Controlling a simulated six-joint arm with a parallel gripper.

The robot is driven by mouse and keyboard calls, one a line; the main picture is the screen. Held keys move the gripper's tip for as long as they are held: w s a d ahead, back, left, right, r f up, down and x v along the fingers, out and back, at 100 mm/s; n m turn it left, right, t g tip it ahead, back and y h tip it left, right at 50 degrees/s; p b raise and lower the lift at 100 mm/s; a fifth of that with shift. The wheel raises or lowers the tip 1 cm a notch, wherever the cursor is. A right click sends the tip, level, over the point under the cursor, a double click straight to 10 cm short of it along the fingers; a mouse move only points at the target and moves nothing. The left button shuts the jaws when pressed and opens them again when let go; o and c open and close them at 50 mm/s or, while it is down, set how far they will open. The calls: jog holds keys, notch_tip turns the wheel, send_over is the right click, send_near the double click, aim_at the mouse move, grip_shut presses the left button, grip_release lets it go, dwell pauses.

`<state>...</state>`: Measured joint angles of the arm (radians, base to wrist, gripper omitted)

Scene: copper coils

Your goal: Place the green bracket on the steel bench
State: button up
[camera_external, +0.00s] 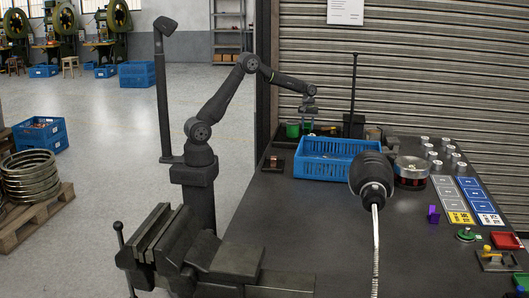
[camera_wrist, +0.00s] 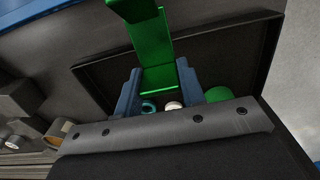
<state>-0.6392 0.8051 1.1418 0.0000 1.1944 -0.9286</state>
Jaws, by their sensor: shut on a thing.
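The green bracket (camera_wrist: 152,45) is an angled green piece. In the wrist view it stands between the two blue fingers of my gripper (camera_wrist: 158,92), which is shut on it. In the external view my gripper (camera_external: 309,116) is at the back left of the steel bench (camera_external: 320,225), behind the blue crate; the bracket is too small there to make out clearly. Below the gripper in the wrist view is a dark tray (camera_wrist: 225,58) with a green round thing (camera_wrist: 218,94), a white one and a teal ring partly hidden by my gripper.
The blue crate (camera_external: 335,172) stands in front of my gripper. A black bulb-shaped thing (camera_external: 371,172) rises mid-bench. A vise (camera_external: 190,245) sits front left. Metal cylinders, label cards (camera_external: 455,205), a purple bracket (camera_external: 432,214) and coloured parts fill the right.

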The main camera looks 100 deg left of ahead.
jog(key=shift+w+d+r, duration=0.1)
jog(key=shift+d+r, duration=0.1)
jog(key=shift+r, duration=1.15)
jog(key=shift+w+d+r, duration=0.1)
jog(key=shift+d+r, duration=0.05)
jog(key=shift+r, duration=1.15)
jog(key=w+d, duration=0.4)
jog(key=d, duration=0.9)
jog(key=w+d, duration=0.4)
jog(key=d, duration=0.9)
jog(key=w+d, duration=0.5)
jog(key=d, duration=0.7)
jog(key=s+d, duration=0.3)
jog(key=d, duration=1)
jog(key=s+d, duration=0.2)
jog(key=d, duration=1)
jog(key=s+d, duration=3)
jog(key=d, duration=0.2)
send_over(259, 240)
notch_tip(259, 240, down, 13)
jog(key=shift+d+r, duration=0.1)
jog(key=shift+f, duration=2)
